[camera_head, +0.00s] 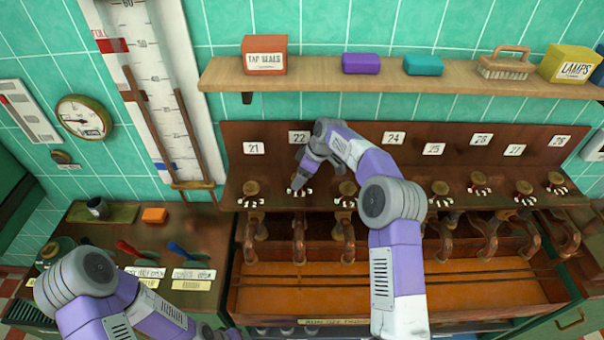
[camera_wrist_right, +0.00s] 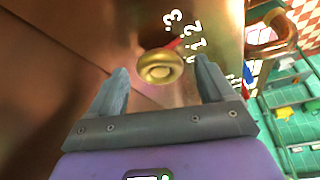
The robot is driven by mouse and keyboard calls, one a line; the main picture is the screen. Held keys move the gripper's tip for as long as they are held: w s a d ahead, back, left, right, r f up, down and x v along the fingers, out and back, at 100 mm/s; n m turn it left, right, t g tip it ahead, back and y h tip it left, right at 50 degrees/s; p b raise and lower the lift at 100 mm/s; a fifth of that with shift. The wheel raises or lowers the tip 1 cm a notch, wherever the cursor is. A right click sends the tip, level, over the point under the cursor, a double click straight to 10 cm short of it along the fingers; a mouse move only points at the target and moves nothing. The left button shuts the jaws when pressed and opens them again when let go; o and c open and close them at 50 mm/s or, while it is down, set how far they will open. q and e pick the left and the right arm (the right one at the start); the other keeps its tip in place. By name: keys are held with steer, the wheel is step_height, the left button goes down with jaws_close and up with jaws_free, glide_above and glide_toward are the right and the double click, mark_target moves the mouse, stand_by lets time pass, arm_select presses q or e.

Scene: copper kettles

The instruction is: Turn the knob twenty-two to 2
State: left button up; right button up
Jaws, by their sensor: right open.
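The number plate 22 (camera_head: 299,137) is on the wooden back panel, and the knob below it is largely hidden by my right gripper (camera_head: 299,184) in the head view. In the right wrist view this knob (camera_wrist_right: 160,67) is a round brass cap with a red pointer (camera_wrist_right: 178,44). The pointer aims up and right towards white figures (camera_wrist_right: 188,30); which figure it is on I cannot tell for sure. My right gripper (camera_wrist_right: 160,85) is open, its two grey fingers either side of the knob, with gaps showing. My left arm is at the lower left; its gripper is out of view.
Knob 21 (camera_head: 251,190) and the knob to the right (camera_head: 347,190) stand close beside my right gripper. Copper spouts (camera_head: 299,240) hang below, over an orange trough (camera_head: 300,278). A shelf (camera_head: 400,78) with boxes and a brush runs above.

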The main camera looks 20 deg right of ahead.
steer(key=v, duration=0.7)
steer(key=shift+r, duration=0.3)
steer(key=shift+s, duration=0.1)
